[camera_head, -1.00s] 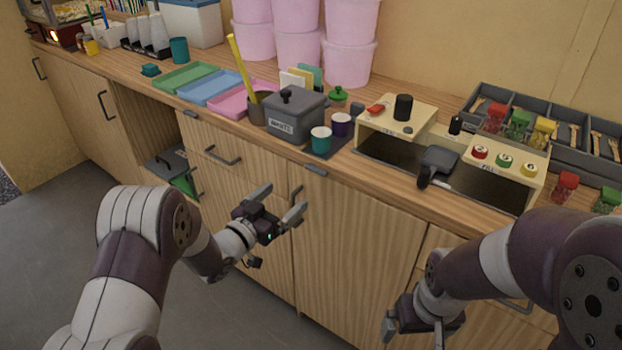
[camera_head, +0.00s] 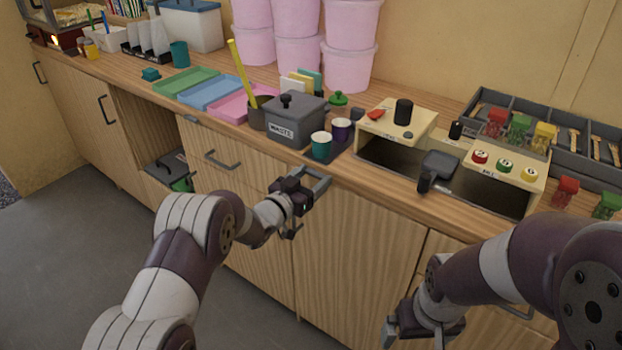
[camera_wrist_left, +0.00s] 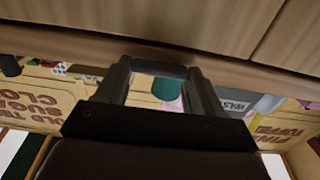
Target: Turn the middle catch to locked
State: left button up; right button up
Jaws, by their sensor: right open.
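The middle catch (camera_head: 317,172) is a small grey bar on the front edge of the counter, above the cupboard doors. My left gripper (camera_head: 316,176) is at this catch, with its two fingers apart, one on each side. In the left wrist view a grey bar (camera_wrist_left: 158,70) spans the gap between the fingertips; I cannot tell whether the fingers touch it. The fingers partly hide the catch. My right gripper (camera_head: 418,328) is open and empty, low in front of the right cupboards.
Above the middle catch stand a grey lidded box (camera_head: 295,120), a teal cup (camera_head: 321,145) and a purple cup (camera_head: 341,129). A cream stand with a grey scoop (camera_head: 438,165) is to the right. Drawer handles (camera_head: 222,160) stick out of the cupboard front.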

pick_arm(q)
jog(key=shift+c, duration=0.7)
jog(key=shift+f+m+b, duration=0.4)
jog(key=shift+m+b, duration=0.5)
jog(key=shift+b, duration=0.3)
jog(key=m+b, duration=0.4)
jog(key=f+m+b, duration=0.1)
jog(key=m+b, duration=0.3)
jog(key=b, duration=0.1)
jog(key=a+m+b, duration=0.1)
jog(key=m+b, duration=0.3)
jog(key=shift+w+f+m+b, duration=0.3)
jog(key=shift+f+b, duration=0.1)
jog(key=shift+w+a+r+m+b, duration=0.1)
jog(key=shift+m+b, duration=0.8)
jog(key=shift+w+a+m+b, duration=0.1)
jog(key=shift+m+b, duration=0.8)
jog(key=o, duration=1.1)
jog(key=shift+r, duration=0.1)
jog(key=shift+c, duration=0.2)
jog(key=p+v, duration=0.1)
jog(key=v, duration=1.1)
jog(key=shift+s+a, duration=0.15)
jog(key=shift+s, duration=0.2)
